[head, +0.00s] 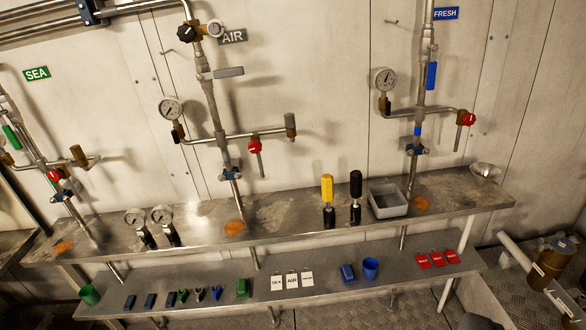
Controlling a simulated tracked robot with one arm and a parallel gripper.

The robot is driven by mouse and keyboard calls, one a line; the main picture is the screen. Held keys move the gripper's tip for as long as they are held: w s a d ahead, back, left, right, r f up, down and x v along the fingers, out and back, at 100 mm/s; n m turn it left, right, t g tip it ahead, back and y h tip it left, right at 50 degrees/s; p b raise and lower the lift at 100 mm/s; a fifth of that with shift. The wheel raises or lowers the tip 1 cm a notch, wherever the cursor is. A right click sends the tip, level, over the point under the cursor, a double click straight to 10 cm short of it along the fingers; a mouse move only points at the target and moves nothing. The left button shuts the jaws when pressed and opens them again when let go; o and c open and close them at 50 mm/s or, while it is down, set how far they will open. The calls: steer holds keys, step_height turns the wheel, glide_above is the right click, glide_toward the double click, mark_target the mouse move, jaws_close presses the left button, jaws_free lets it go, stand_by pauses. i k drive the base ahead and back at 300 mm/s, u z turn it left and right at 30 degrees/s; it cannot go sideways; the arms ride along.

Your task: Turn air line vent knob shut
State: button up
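The air line (208,100) is a grey pipe on the wall, left of centre, beside the grey AIR sign (233,36). A red knob (254,147) sits on its horizontal branch, above a short downward stub. A black knob (186,33) sits near the top of the line, next to a round fitting. No label tells which is the vent knob, and I cannot tell whether either is open or shut. A gauge (171,109) sits at the branch's left end. A grey lever handle (228,72) points right. My gripper is not in view.
A metal bench (280,214) runs below, holding two loose gauges (136,217), yellow and black screwdrivers (327,190) and a grey tray (388,203). A lower shelf (262,275) carries tags and clips. SEA (36,74) and FRESH (445,13) lines flank the air line.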

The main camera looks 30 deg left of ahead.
mark_target(255, 145)
steer(key=u, duration=0.25)
steer(key=i, duration=0.85)
steer(key=u, duration=0.35)
